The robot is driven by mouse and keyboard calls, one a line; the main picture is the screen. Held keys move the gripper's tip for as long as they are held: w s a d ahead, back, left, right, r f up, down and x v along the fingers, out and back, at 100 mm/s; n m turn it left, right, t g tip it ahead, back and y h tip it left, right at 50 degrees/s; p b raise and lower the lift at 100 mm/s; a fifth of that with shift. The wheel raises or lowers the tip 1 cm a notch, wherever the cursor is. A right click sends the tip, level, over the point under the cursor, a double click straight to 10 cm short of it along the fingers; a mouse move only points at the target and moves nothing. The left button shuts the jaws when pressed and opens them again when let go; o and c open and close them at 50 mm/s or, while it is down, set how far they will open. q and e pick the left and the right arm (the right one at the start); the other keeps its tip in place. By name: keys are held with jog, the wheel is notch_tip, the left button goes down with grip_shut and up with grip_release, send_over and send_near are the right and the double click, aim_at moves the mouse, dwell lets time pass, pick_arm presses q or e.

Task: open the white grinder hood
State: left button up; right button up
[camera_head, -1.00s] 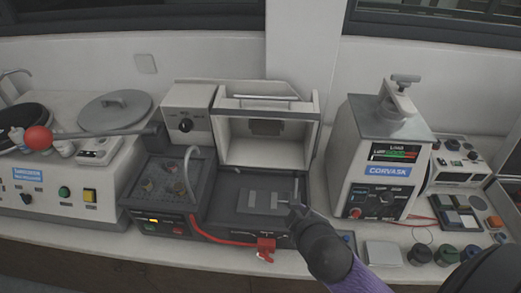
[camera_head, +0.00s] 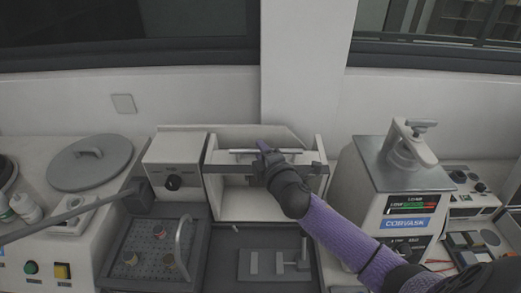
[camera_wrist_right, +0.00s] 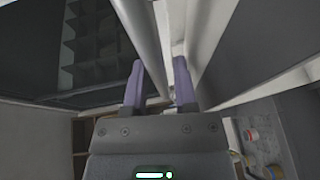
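The white grinder hood (camera_head: 254,203) is a box at the middle of the bench, with its inside visible from the front. A light handle bar (camera_head: 290,151) runs along its top front. My right gripper (camera_head: 262,148) is at this bar and hides part of it. In the right wrist view, the purple fingers of my right gripper (camera_wrist_right: 159,62) are apart, and the bar (camera_wrist_right: 142,28) runs through the space at the gap between them. I cannot tell whether either finger touches it. My left gripper is out of view.
A press with a clamp (camera_head: 407,150) stands close to the right of the hood. A white control box (camera_head: 174,165) stands to its left, above a dark tray (camera_head: 136,269). A dark plate (camera_head: 222,278) lies in front of the hood. The wall is close behind.

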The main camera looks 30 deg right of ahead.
jog(key=shift+w+d, duration=0.1)
jog(key=shift+w, duration=0.25)
grip_shut()
jog(key=shift+f, duration=0.1)
dwell(1.1)
